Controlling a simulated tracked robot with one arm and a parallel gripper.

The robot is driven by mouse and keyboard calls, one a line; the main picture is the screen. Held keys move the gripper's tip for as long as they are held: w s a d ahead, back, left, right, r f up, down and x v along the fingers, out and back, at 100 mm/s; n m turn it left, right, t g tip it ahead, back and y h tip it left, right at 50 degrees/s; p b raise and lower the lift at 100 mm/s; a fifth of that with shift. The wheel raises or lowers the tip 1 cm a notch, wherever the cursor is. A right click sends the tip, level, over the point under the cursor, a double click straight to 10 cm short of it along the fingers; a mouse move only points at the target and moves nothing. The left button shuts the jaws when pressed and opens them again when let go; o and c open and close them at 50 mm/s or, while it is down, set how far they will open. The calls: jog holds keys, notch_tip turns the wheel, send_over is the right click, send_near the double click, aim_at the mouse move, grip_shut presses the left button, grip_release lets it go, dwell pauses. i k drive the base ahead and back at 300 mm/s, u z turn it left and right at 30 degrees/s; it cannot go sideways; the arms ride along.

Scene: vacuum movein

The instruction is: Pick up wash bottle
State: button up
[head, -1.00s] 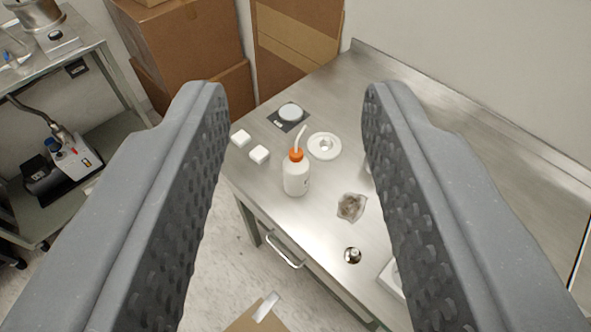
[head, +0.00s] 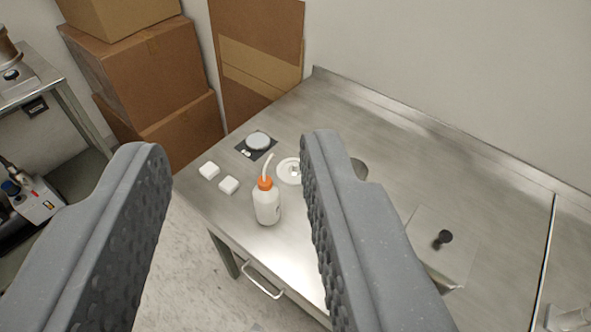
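The wash bottle (head: 267,204) is white with an orange cap and a bent pale spout. It stands upright on the steel table near its front left edge. My gripper (head: 235,145) is open and empty, its two grey textured fingers wide apart. In the picture the bottle shows between the fingers, closer to the right one, and it stands beyond them, touching neither.
Two small white blocks (head: 228,185), a small scale (head: 258,141) and a white round dish (head: 288,171) are near the bottle. The right finger hides part of the steel table (head: 400,150). Cardboard boxes (head: 150,70) stand behind, and a wall borders the table.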

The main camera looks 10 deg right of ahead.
aim_at(266, 194)
jog(key=u, duration=0.5)
jog(key=k, duration=1.2)
jog(key=u, duration=0.55)
jog(key=i, duration=1.2)
jog(key=z, duration=0.5)
jog(key=i, duration=0.4)
jog(key=z, duration=0.3)
